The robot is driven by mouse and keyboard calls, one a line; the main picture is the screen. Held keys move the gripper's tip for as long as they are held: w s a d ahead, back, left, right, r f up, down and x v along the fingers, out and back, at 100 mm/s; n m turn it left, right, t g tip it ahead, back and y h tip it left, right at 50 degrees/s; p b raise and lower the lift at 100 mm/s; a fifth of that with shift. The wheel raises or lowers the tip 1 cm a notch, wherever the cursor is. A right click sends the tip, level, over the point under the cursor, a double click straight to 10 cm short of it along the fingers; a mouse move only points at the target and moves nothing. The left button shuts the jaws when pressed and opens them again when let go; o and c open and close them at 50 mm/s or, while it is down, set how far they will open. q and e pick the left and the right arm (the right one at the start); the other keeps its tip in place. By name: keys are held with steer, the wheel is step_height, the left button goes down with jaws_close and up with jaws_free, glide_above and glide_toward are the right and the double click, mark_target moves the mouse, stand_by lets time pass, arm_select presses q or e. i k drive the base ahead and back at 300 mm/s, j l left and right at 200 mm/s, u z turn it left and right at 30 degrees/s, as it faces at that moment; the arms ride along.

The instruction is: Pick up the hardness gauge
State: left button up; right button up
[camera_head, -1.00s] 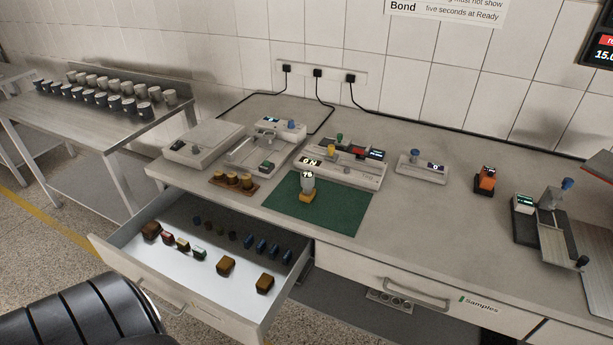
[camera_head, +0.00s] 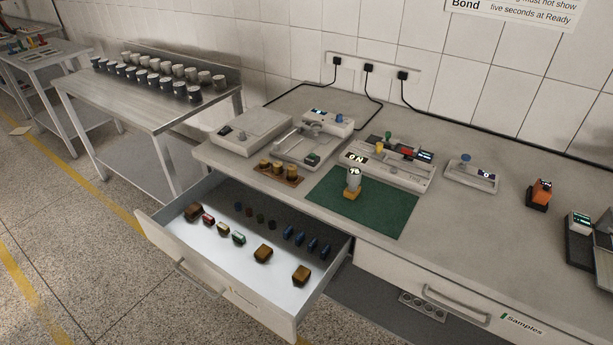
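What looks like the hardness gauge (camera_head: 354,178) is a small upright device with a pale round head showing a number, probably 75. It stands on a yellow block (camera_head: 351,193) on the green mat (camera_head: 385,210), near the mat's back left part. I cannot tell whether it is fixed to the block. Neither of my grippers is in view, and nothing touches the gauge.
An open drawer (camera_head: 226,259) with several small blocks juts out below the bench (camera_head: 470,235). A wooden holder (camera_head: 279,176) with yellowish pieces stands left of the mat. A white console (camera_head: 388,168) is behind it. An orange device (camera_head: 540,192) stands farther right.

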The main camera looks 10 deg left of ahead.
mark_target(354, 175)
steer(key=i+j+z, duration=0.2)
steer(key=j, duration=1.55)
steer(key=k, duration=0.1)
